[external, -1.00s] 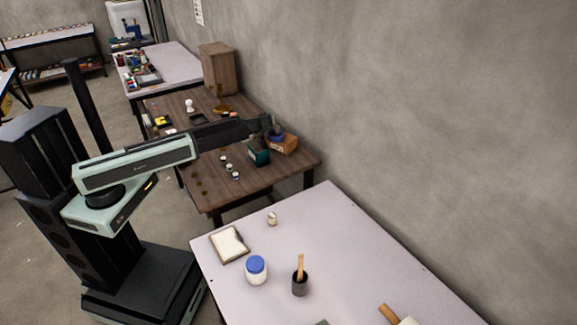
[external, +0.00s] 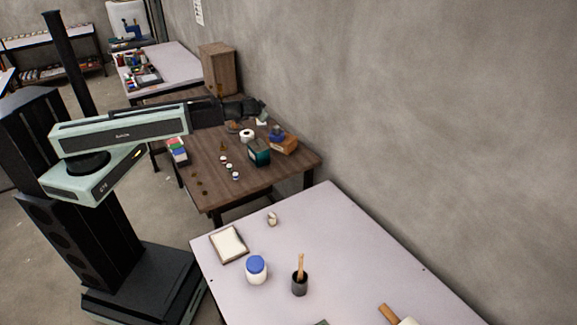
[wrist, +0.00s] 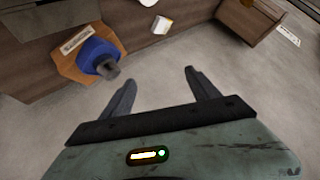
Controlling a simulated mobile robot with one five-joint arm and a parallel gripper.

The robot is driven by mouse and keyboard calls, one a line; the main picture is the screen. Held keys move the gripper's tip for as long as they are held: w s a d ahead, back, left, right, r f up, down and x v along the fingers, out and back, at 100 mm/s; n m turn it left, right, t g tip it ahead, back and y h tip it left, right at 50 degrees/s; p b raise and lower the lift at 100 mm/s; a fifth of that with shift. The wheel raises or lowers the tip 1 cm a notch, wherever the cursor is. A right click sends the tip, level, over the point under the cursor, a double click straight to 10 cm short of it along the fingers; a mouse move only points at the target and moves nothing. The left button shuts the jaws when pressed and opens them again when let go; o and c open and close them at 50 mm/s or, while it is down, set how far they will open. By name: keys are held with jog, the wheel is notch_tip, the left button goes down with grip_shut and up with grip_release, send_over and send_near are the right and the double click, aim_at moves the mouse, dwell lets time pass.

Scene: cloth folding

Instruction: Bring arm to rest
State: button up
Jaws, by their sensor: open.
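My arm reaches right from its column, and its end is over the far part of the dark wooden table (external: 215,178) in the external view. My gripper (external: 260,110) is small and dark there. In the wrist view my gripper (wrist: 160,78) has its two fingers spread wide with nothing between them but grey floor below. A blue object with a dark knob (wrist: 97,55) lies on a brown wooden piece (wrist: 72,67) to the upper left of the fingers, apart from them. No cloth can be made out in either view.
The dark table also holds a teal container (external: 259,152), a white roll (external: 247,134) and several small jars. A pale table (external: 340,245) in front bears a blue-lidded jar (external: 256,270) and a dark cup (external: 300,283). A concrete wall (external: 430,120) stands on the right.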

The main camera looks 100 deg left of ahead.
jog(key=d+r+m+t+p, duration=0.1)
jog(key=d+r+m+p, duration=0.35)
jog(key=d+r, duration=0.2)
jog(key=w+d+f+m+t+h+b, duration=0.1)
jog(key=w+d+f+h+b, duration=0.15)
jog(key=d+f, duration=0.7)
jog(key=w+d+f+m+h+b, duration=0.2)
jog(key=d+f+h+b, duration=0.3)
jog(key=d, duration=0.8)
jog(key=s+d+f+m+h+b, duration=0.1)
jog(key=d+f, duration=0.3)
jog(key=d, duration=0.7)
jog(key=s+d+f+m+h+b, duration=0.2)
jog(key=d+f+m+h, duration=0.1)
jog(key=d, duration=0.9)
jog(key=shift+d+f+g+b, duration=0.15)
jog(key=shift+f+g+b, duration=0.2)
jog(key=shift+f, duration=0.25)
